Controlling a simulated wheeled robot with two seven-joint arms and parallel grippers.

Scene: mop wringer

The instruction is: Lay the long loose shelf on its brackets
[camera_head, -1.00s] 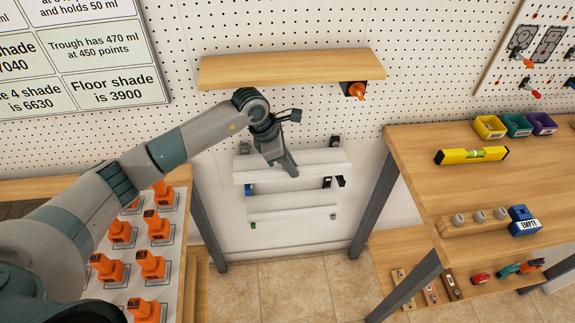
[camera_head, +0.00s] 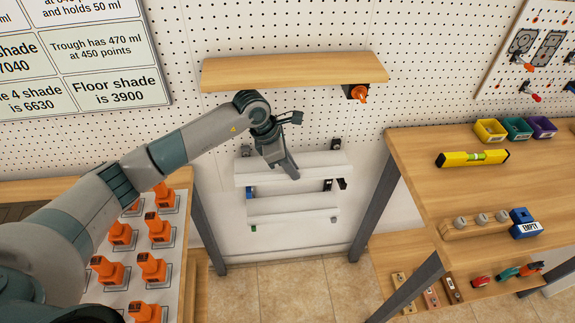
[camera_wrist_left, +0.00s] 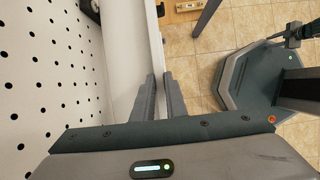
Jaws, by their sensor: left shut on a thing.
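A long white shelf board (camera_head: 315,168) lies level in front of the pegboard wall. Dark brackets show behind the board at the left (camera_head: 245,150) and right (camera_head: 335,144). Whether the board touches them I cannot tell. Below is a second white shelf (camera_head: 292,207), with a blue bracket (camera_head: 250,192) and dark brackets (camera_head: 328,184) above it.
A wooden shelf (camera_head: 290,70) with an orange-and-black device (camera_head: 357,93) under its right end hangs above my arm. A wooden table (camera_head: 420,160) stands right, holding a yellow level (camera_head: 472,158). Several orange devices (camera_head: 158,230) stand on a white panel at left.

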